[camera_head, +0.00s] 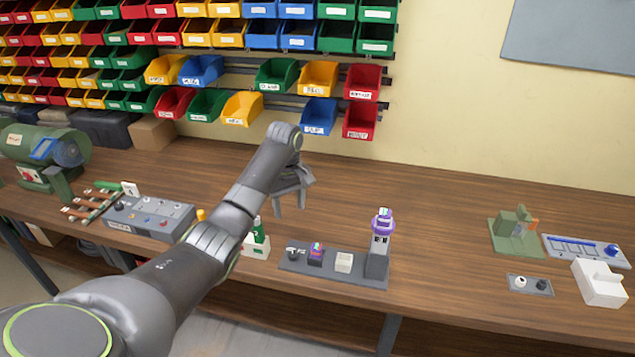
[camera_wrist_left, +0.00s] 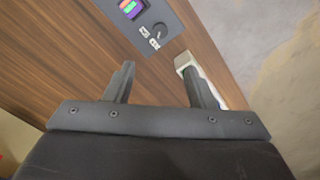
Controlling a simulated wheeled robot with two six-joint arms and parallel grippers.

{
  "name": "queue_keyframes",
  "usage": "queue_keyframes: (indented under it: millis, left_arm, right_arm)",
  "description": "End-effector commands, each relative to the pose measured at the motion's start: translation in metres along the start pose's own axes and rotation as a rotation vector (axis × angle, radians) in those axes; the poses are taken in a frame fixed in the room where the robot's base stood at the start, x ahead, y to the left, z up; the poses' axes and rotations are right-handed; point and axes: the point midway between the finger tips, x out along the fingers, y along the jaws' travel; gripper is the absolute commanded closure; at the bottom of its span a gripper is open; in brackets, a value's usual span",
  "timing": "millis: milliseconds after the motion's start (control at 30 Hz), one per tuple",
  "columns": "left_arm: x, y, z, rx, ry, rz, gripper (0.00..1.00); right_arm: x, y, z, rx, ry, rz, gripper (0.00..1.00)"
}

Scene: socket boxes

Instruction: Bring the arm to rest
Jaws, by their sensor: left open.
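My left arm (camera_head: 240,210) reaches in from the left over the wooden workbench. My left gripper (camera_head: 290,207) is open above the bench, behind the grey socket board (camera_head: 328,268). In the left wrist view, the left gripper (camera_wrist_left: 162,85) shows two spread fingers with nothing between them but bare wood. Part of the board (camera_wrist_left: 170,18) shows at the top of that view. The right finger covers part of a white box (camera_wrist_left: 187,62). My right gripper is not in view.
A grey post (camera_head: 379,250) with a purple-ringed top stands on the board's right end. A white box (camera_head: 258,246) with a green item sits close to my arm. A grey tray (camera_head: 150,217) lies left. Coloured bins (camera_head: 318,110) hang behind. Bench between post and right-hand items is clear.

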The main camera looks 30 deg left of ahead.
Motion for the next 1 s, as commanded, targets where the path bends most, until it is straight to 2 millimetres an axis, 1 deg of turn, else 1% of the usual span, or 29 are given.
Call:
queue_keyframes:
  millis: [167,233,267,367,400,467,500,600,700,833,900,967,1000]
  left_arm:
    - [0.001,-0.001,0.001,0.003,0.0,0.0,0.5]
    - [0.008,-0.003,0.003,0.018,0.004,-0.002,0.5]
    - [0.012,-0.005,0.005,0.03,0.007,-0.003,0.5]
    - [0.037,-0.016,0.017,0.097,0.026,-0.006,0.5]
    - [0.05,-0.023,0.025,0.136,0.035,-0.007,0.5]
    - [0.07,-0.035,0.037,0.201,0.053,-0.006,0.5]
    - [0.083,-0.044,0.047,0.246,0.064,-0.004,0.5]
    - [0.11,-0.067,0.071,0.354,0.092,0.003,0.5]
    - [0.132,-0.092,0.097,0.456,0.118,0.012,0.5]
    - [0.151,-0.128,0.132,0.577,0.151,0.027,0.5]
    - [0.157,-0.148,0.151,0.637,0.17,0.036,0.5]
    - [0.16,-0.166,0.167,0.686,0.188,0.042,0.5]
    - [0.16,-0.177,0.177,0.717,0.201,0.047,0.5]
  right_arm:
    - [0.0,-0.001,0.0,0.0,0.0,-0.001,0.48]
    - [0.0,-0.001,0.0,0.0,0.0,-0.001,0.48]
    - [0.0,-0.001,0.0,0.0,0.0,-0.001,0.48]
    - [0.0,-0.001,0.0,0.0,0.0,-0.001,0.48]
    - [0.0,-0.001,0.0,0.0,0.0,-0.001,0.48]
    - [0.0,-0.001,0.0,0.001,0.0,-0.001,0.48]
    - [0.0,-0.001,0.0,0.001,0.0,-0.001,0.48]
    - [0.0,-0.001,0.0,0.001,0.0,-0.001,0.48]
    - [0.0,-0.001,0.0,0.001,0.0,-0.001,0.48]
    - [0.0,-0.001,0.0,0.001,0.0,-0.001,0.48]
    - [0.0,-0.001,0.0,0.001,0.0,-0.001,0.48]
    - [0.0,-0.001,0.0,0.001,0.0,-0.001,0.48]
    - [0.0,-0.001,0.0,0.001,0.0,-0.001,0.48]
